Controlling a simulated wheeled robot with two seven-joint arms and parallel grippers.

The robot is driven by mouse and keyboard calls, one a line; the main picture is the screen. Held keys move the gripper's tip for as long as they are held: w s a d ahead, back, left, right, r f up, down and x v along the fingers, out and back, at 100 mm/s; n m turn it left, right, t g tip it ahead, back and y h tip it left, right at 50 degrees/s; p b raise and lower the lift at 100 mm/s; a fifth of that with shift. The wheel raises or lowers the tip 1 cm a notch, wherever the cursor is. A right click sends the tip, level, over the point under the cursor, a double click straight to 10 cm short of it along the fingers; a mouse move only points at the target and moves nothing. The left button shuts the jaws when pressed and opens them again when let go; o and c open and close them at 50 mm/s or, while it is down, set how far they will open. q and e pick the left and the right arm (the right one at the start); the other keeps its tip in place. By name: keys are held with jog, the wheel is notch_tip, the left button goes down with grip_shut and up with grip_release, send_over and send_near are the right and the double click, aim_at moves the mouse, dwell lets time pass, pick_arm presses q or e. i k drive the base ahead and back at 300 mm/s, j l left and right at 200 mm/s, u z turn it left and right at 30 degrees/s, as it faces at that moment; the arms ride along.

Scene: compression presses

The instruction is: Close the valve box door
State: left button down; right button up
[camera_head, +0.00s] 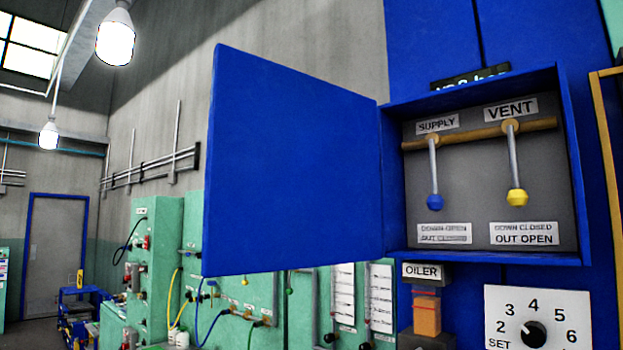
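The valve box (570,165) is a blue wall-mounted box at the right, with a grey interior. Its blue door (292,165) stands wide open, hinged on the box's left edge and swung out to the left. Inside, a brass pipe carries a supply lever with a blue knob (435,202) and a vent lever with a yellow knob (517,197). Both levers hang down. Labels sit above and below them. Neither of my grippers is in view.
Below the box are an oiler (427,315) with an orange part and a white numbered dial (537,318). A yellow frame (606,150) stands at the right edge. Green panels with hoses (155,260) stand behind the door. The space in front of the box looks clear.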

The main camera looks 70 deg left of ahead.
aim_at(292, 175)
jog(key=k+j, duration=0.1)
jog(key=j, duration=0.35)
jog(key=k+j, duration=0.1)
jog(key=j, duration=0.4)
jog(key=j+z, duration=0.1)
jog(key=j, duration=0.35)
jog(key=k+j, duration=0.15)
jog(key=j, duration=0.3)
jog(key=k+j, duration=0.1)
jog(key=j, duration=0.35)
